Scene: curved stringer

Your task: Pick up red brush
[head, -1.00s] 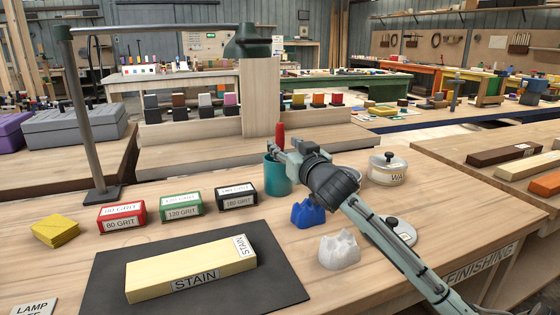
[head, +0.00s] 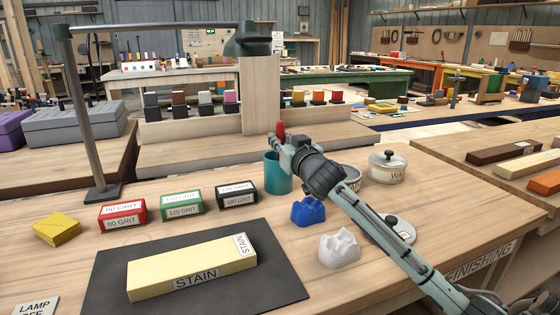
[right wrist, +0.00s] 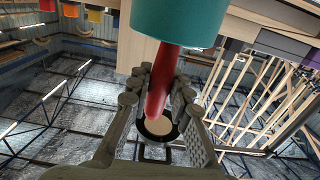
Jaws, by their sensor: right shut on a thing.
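The red brush (head: 280,129) stands handle up in a teal cup (head: 277,174) on the workbench. Its handle (right wrist: 160,90) also shows in the right wrist view, running out of the cup (right wrist: 178,20). My right gripper (head: 285,142) is just above the cup's rim, shut on the brush handle. In the right wrist view the fingers (right wrist: 160,86) lie on both sides of the handle. The brush's lower part is hidden inside the cup. My left gripper is not in view.
A lidded wax tin (head: 388,167) stands right of the cup. Grit boxes (head: 182,203) are to the left. A stain board (head: 190,267) lies on a dark mat (head: 270,285) in front.

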